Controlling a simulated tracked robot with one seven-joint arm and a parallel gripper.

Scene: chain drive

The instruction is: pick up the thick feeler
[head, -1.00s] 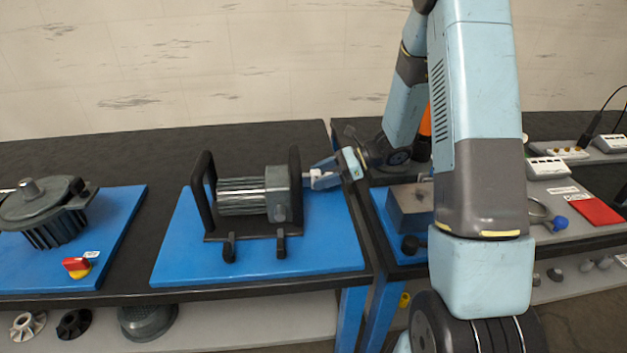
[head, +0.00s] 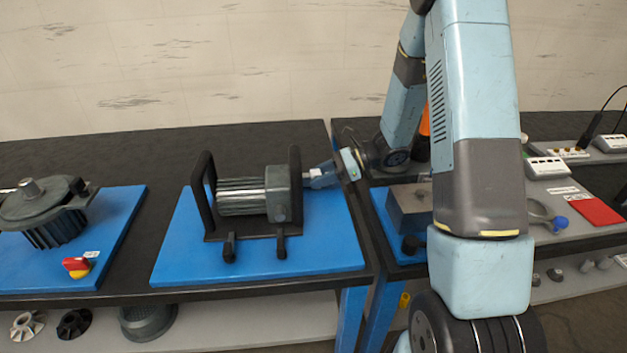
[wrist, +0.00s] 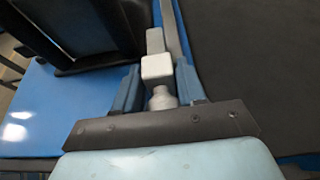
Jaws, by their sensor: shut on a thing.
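My gripper (wrist: 157,80) shows in the wrist view with its two blue fingers on either side of a pale grey block. I take this block to be the handle of the thick feeler (wrist: 157,67); the fingers are shut on it. A narrower grey part extends beyond the block, away from my gripper. In the head view my gripper (head: 318,175) is just right of the motor frame's black right-hand upright, above the right part of the blue board (head: 335,245). The feeler cannot be made out there.
A grey motor (head: 240,195) in a black frame (head: 202,185) stands close left of my gripper. A grey block (head: 409,205) sits on another blue board to the right. A red and yellow switch (head: 77,266) is far left. Dark bench top behind the motor is clear.

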